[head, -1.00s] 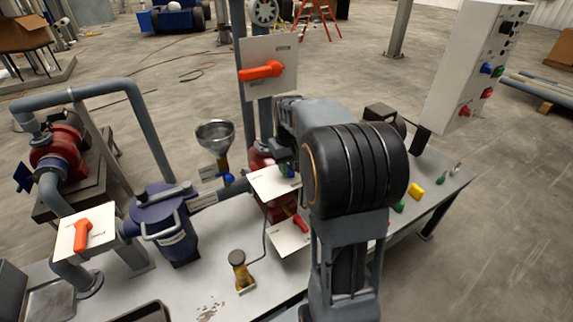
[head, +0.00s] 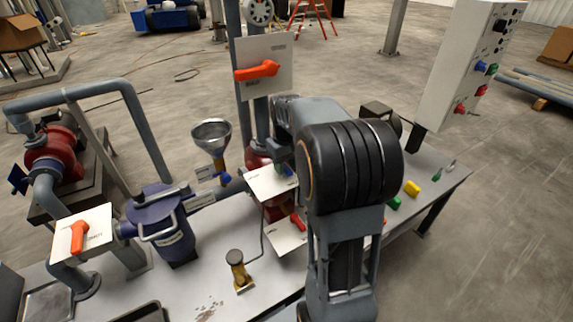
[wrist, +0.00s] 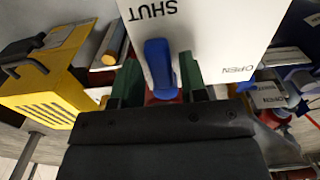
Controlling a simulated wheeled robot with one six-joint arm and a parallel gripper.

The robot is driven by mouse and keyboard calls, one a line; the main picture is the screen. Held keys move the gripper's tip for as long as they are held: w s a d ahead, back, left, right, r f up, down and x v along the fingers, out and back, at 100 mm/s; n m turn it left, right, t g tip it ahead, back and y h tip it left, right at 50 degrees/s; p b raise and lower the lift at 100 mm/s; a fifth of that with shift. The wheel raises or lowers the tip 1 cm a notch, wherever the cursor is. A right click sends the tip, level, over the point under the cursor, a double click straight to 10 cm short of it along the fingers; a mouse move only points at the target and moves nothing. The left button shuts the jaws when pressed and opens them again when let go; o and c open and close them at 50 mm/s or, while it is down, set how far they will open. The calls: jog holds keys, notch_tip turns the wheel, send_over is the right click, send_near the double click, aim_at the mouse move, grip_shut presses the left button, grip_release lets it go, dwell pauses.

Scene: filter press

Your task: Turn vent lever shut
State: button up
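A blue lever (wrist: 158,64) stands in front of a white plate (wrist: 205,35) in the wrist view. The plate is lettered SHUT and OPEN, and the lever's visible end lies near the SHUT lettering. My gripper (wrist: 158,84) has its two green-tipped fingers on either side of the lever, with narrow gaps between them and it. It looks open around the lever. The lever's base is partly hidden by my gripper. In the head view the white plate (head: 268,183) lies at the centre, with a bit of the blue lever (head: 287,169) beside my arm.
Plates with orange-red levers stand above (head: 257,70), below (head: 297,222) and at left (head: 79,236). A funnel (head: 211,136) and a blue vessel (head: 162,222) are left of my arm. A control box (head: 470,65) rises at right. A yellow block (wrist: 52,85) is left in the wrist view.

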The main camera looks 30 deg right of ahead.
jog(key=shift+o, duration=0.7)
notch_tip(320, 180, up, 14)
jog(key=p, duration=0.1)
jog(key=shift+f, duration=0.1)
dwell(0.4)
jog(key=m, duration=0.2)
send_over(285, 169)
jog(key=shift+t, duration=0.4)
notch_tip(285, 169, down, 5)
jog(key=shift+w, duration=0.1)
jog(key=s+a+f+n+t, duration=0.1)
jog(key=s+a+f, duration=0.2)
jog(key=s+a, duration=0.3)
jog(key=s+a+f+t, duration=0.1)
jog(key=s+a+f, duration=0.3)
jog(key=s+a, duration=0.3)
jog(key=shift+s+n+t, duration=0.4)
jog(key=shift+s, duration=0.4)
